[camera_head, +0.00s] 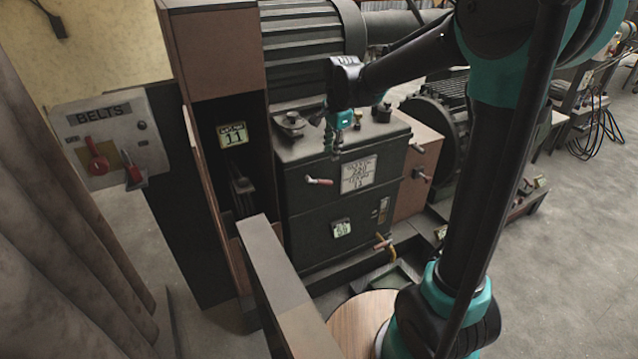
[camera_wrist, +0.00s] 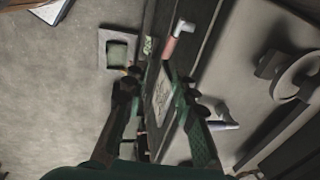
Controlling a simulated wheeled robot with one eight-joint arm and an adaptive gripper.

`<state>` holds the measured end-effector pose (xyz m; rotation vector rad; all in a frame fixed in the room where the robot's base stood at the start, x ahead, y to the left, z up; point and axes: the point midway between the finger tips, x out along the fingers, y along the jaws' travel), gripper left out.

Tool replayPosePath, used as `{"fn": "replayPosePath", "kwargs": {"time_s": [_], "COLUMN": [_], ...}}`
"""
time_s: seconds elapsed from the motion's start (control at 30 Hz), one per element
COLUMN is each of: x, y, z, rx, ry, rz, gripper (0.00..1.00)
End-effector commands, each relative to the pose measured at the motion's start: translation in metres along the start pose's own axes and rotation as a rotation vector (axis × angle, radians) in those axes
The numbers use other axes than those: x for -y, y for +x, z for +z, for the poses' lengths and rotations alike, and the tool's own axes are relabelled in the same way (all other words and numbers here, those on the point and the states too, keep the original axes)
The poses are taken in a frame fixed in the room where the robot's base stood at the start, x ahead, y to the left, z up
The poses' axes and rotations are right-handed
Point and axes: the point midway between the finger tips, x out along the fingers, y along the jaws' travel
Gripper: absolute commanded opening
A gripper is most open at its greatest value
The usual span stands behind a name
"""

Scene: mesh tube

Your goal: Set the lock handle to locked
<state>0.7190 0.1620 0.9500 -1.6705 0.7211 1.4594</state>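A small lever handle (camera_head: 319,181) with a red grip and a pale metal end sticks out of the front of the dark green cabinet (camera_head: 310,222), left of a white lettered plate (camera_head: 357,175). What looks like the same handle (camera_wrist: 177,36) shows in the wrist view, beyond the fingertips. No lettering marks it as the lock handle, and its locked position cannot be read. My gripper (camera_head: 338,146) hangs above the handle, by the cabinet's top front edge, apart from it. In the wrist view my gripper (camera_wrist: 150,80) has its fingers spread, with nothing held between them.
A lever with red and yellow parts (camera_head: 384,243) sits low on the cabinet. A BELTS panel (camera_head: 110,140) with two red controls stands at left. Round fittings (camera_head: 291,124) stand on the cabinet top. A beam (camera_head: 275,280) runs in front. Open floor (camera_head: 570,260) lies right.

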Motion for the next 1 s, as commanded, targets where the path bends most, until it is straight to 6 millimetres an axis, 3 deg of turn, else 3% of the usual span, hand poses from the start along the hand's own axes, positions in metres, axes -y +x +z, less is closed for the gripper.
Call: {"fn": "replayPosePath", "kwargs": {"time_s": [0.1, 0.37, 1.0], "x": [0.022, 0.029, 0.026], "y": [-0.001, 0.014, 0.136], "z": [0.013, 0.017, 0.017], "rx": [0.007, 0.009, 0.009], "ry": [0.074, 0.108, 0.107], "rz": [0.013, 0.018, 0.017], "gripper": [0.27, 0.27, 0.27]}}
